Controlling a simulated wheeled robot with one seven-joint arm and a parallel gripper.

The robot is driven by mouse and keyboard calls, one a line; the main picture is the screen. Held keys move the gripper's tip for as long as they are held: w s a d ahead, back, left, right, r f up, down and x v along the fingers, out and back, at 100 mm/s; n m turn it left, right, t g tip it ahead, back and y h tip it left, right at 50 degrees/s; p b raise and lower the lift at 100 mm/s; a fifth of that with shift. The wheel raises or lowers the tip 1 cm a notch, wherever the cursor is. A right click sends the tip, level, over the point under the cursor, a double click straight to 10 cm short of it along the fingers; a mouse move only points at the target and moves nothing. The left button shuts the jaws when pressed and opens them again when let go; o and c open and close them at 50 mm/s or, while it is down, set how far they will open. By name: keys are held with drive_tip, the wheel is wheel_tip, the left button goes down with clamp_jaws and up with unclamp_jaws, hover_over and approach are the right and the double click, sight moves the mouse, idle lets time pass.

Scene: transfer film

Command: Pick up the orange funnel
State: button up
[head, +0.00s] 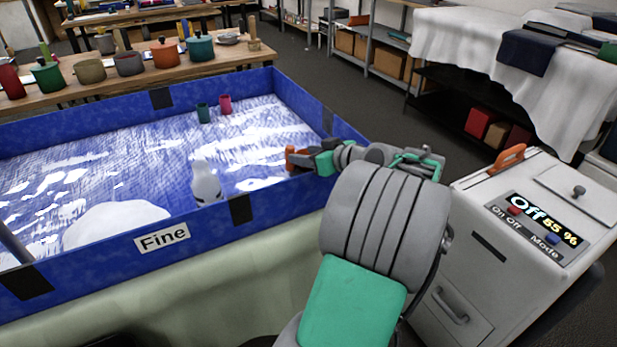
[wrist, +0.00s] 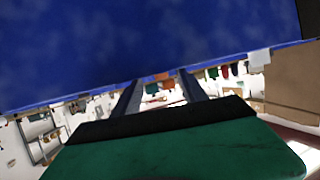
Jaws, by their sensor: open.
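I cannot pick out an orange funnel with certainty. In the head view a small orange piece (head: 297,158) shows at the far end of my arm, over the near right part of the blue-walled bin; I cannot tell whether it is part of my gripper or a separate thing. My gripper (wrist: 158,78) is open in the wrist view, its two grey fingers apart beyond the green palm. A small orange-brown patch shows between the fingers, too small to identify. The bin's blue wall (wrist: 150,40) fills the top of the wrist view.
The bin (head: 300,112), labelled "Fine", holds a white bird-like figure (head: 205,183), a teal cup (head: 203,113) and a pink cup (head: 225,104). Pots stand on a wooden table (head: 110,87) behind. A white machine (head: 490,240) with an orange handle (head: 507,158) stands right.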

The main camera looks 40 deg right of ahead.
sight(290, 152)
drive_tip(key=x, duration=0.7)
drive_tip(key=shift+w+f, duration=0.1)
drive_tip(key=shift+w, duration=0.2)
drive_tip(key=shift+c, duration=0.2)
clamp_jaws()
idle(0.7)
